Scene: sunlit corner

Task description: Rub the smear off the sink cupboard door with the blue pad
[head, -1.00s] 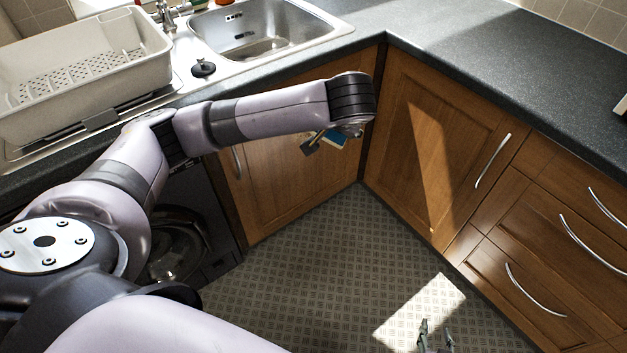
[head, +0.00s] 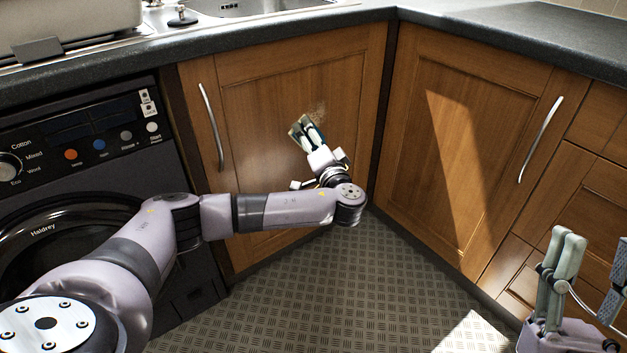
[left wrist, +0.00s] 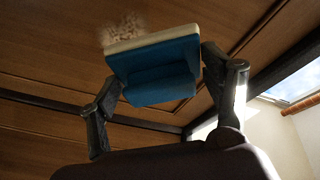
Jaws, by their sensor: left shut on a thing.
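The blue pad (left wrist: 155,72) has a pale face and sits between the fingers of my left gripper (left wrist: 158,75) in the left wrist view. In the head view, my left gripper (head: 309,133) is shut on the pad (head: 296,129), in front of the sink cupboard door (head: 262,130). The pale, speckled smear (head: 318,108) shows on the door just beyond the pad's upper right. The smear (left wrist: 124,28) also shows at the pad's upper left edge in the left wrist view. Whether the pad touches the door is unclear. My right gripper (head: 597,243) is open and empty at the lower right.
A black washing machine (head: 90,190) stands left of the door. Another wooden cupboard (head: 465,140) with a metal handle meets it at the right corner. The dark worktop (head: 290,25) overhangs both. The patterned floor (head: 330,290) is clear.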

